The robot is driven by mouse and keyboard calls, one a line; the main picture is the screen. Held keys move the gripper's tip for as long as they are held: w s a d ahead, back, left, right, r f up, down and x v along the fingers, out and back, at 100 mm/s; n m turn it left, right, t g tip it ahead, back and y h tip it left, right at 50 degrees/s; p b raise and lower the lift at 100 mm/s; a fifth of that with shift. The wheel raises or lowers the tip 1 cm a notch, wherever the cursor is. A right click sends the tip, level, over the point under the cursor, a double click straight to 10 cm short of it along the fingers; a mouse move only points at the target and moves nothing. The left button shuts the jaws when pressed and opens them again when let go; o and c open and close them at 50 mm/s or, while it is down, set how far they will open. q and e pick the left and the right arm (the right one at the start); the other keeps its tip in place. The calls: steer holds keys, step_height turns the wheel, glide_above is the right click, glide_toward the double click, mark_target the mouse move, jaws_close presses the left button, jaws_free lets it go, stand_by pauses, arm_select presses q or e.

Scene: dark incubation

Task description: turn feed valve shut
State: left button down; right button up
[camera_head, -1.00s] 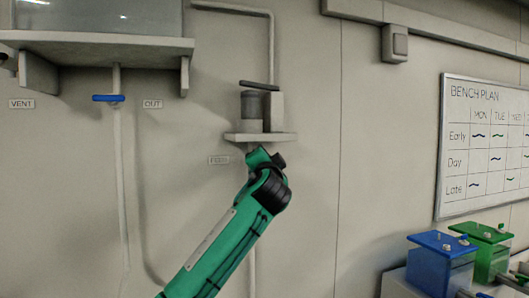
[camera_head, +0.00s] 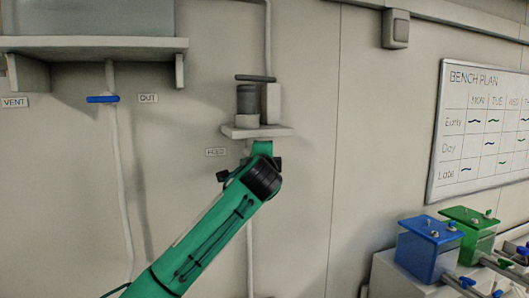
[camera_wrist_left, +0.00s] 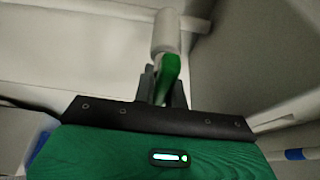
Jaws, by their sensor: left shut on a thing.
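The feed valve's green handle (camera_wrist_left: 169,72) shows in the left wrist view, in front of a pale pipe (camera_wrist_left: 166,32). My left gripper (camera_wrist_left: 163,92) is shut on this handle, one dark finger on each side. In the head view the FEED label (camera_head: 215,152) is on the wall under a small shelf (camera_head: 257,132). My green left arm reaches up to just below that shelf, and its wrist hides the feed handle and the fingertips there. My right gripper is in neither view.
A dark cylinder (camera_head: 247,101) stands on the small shelf above my wrist. A blue valve handle (camera_head: 103,99) is on a pipe at the left, between the VENT and OUT labels. Blue (camera_head: 430,247) and green (camera_head: 472,230) boxes stand at lower right.

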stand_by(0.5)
arm_select(q)
steer(key=c, duration=1.4)
jaws_free()
steer(key=shift+c, duration=0.2)
steer(key=shift+s+f+b, duration=0.15)
steer(key=shift+s+b, duration=0.25)
steer(key=shift+s, duration=0.15)
steer(key=s+a+b, duration=0.1)
steer(key=s+b, duration=0.4)
steer(key=s, duration=0.7)
steer(key=shift+s, duration=0.3)
